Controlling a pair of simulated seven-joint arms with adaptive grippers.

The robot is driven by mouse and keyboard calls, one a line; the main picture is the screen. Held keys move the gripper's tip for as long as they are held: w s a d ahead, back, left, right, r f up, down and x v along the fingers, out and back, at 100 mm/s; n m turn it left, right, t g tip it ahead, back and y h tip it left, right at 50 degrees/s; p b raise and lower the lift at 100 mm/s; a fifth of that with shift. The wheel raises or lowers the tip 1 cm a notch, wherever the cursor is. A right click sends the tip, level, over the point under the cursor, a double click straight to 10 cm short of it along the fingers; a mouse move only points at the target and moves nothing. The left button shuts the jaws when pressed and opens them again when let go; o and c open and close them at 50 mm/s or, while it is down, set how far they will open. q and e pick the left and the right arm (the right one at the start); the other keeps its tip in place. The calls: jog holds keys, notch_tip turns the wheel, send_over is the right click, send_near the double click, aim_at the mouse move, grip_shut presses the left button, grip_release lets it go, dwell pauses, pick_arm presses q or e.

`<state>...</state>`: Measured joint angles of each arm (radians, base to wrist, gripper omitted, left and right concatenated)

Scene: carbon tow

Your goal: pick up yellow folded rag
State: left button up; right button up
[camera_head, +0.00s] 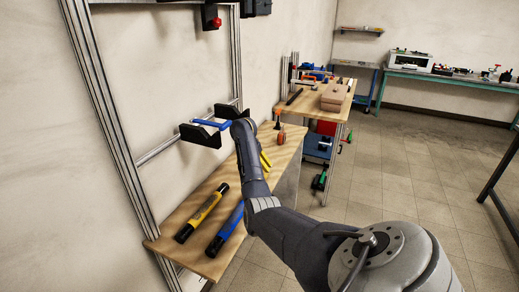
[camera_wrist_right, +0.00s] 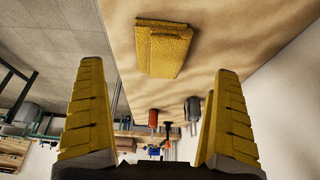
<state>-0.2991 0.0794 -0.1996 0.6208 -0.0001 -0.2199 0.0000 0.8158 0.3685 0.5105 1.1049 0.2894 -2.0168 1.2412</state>
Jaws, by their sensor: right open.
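The yellow folded rag (camera_wrist_right: 163,45) lies on the wooden board in the right wrist view, at the top centre. My right gripper (camera_wrist_right: 157,72) is open, with one yellow ribbed finger at each side of that view. The rag shows between and beyond the fingertips, and nothing is held. In the head view my right arm reaches over the wooden shelf and hides most of its gripper. A small yellow patch (camera_head: 265,160) shows beside the arm there; I cannot tell whether it is finger or rag. My left gripper is not in view.
On the wooden shelf (camera_head: 172,224) lie a yellow-and-black tube (camera_head: 202,212) and a blue tube (camera_head: 226,230). A blue item (camera_head: 211,124) sits on black wall brackets above. Orange-handled (camera_wrist_right: 153,120) and grey (camera_wrist_right: 193,110) items stand beyond the rag. A second workbench is behind.

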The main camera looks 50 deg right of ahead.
jog(key=shift+x, duration=2)
jog(key=x, duration=0.3)
jog(key=shift+s+d+f, duration=0.1)
jog(key=shift+s+f, duration=0.05)
jog(key=shift+x, duration=0.95)
jog(key=c, duration=1.1)
